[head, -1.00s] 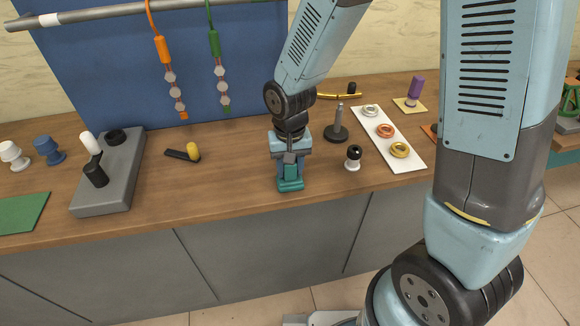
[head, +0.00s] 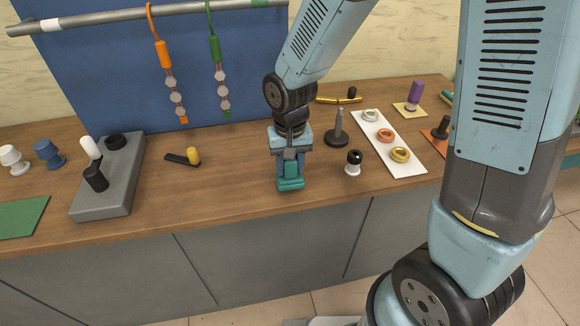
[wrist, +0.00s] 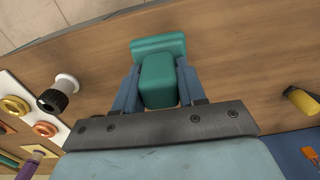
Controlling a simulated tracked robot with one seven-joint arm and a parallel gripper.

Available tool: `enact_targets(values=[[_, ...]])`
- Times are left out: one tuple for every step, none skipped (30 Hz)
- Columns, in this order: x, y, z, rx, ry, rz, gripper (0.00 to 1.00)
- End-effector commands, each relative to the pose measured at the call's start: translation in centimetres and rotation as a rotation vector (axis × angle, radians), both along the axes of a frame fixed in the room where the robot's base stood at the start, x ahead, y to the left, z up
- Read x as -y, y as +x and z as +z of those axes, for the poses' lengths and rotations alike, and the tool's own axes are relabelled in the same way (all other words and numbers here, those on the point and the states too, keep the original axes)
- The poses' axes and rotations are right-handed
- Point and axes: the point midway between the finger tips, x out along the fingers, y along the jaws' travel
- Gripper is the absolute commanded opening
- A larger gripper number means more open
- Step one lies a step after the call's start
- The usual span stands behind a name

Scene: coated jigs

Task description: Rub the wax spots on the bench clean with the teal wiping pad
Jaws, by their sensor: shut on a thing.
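The teal wiping pad (head: 290,183) is held in my gripper (head: 290,168) near the front edge of the wooden bench (head: 230,204). In the wrist view my gripper (wrist: 158,92) is shut on the block-shaped grip of the teal pad (wrist: 158,47), with the pad's wider base beyond the fingertips. The pad is at or close to the bench top; I cannot tell whether it touches. I see no wax spots on the visible bench surface; any under the pad or arm are hidden.
A black-and-white knob (head: 353,162) stands right of the gripper, beside a white strip (head: 401,166) with several rings. A dark post on a round base (head: 337,137) stands behind. A black piece with a yellow knob (head: 184,158) and a grey block (head: 113,192) are left.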

Motion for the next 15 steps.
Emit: enact_targets(values=[[0.0, 0.0, 0.4, 0.002, 0.001, -0.001, 0.00], [0.0, 0.0, 0.6, 0.001, 0.001, -0.001, 0.00], [0.0, 0.0, 0.8, 0.001, 0.001, -0.001, 0.00], [0.0, 0.0, 1.0, 0.002, 0.001, -0.001, 0.00], [0.0, 0.0, 1.2, 0.002, 0.001, 0.000, 0.00], [0.0, 0.0, 1.5, 0.002, 0.001, 0.000, 0.00], [0.0, 0.0, 1.7, 0.002, 0.001, 0.000, 0.00], [0.0, 0.0, 1.9, 0.002, 0.001, 0.000, 0.00], [0.0, 0.0, 2.1, 0.002, 0.001, 0.000, 0.00], [0.0, 0.0, 2.3, 0.002, 0.001, 0.000, 0.00], [0.0, 0.0, 2.5, 0.002, 0.001, 0.000, 0.00], [0.0, 0.0, 2.8, 0.001, 0.000, 0.001, 0.00], [0.0, 0.0, 2.9, 0.001, 0.000, 0.001, 0.00], [0.0, 0.0, 3.1, 0.001, 0.000, 0.001, 0.00], [0.0, 0.0, 3.4, 0.002, 0.001, 0.001, 0.00]])
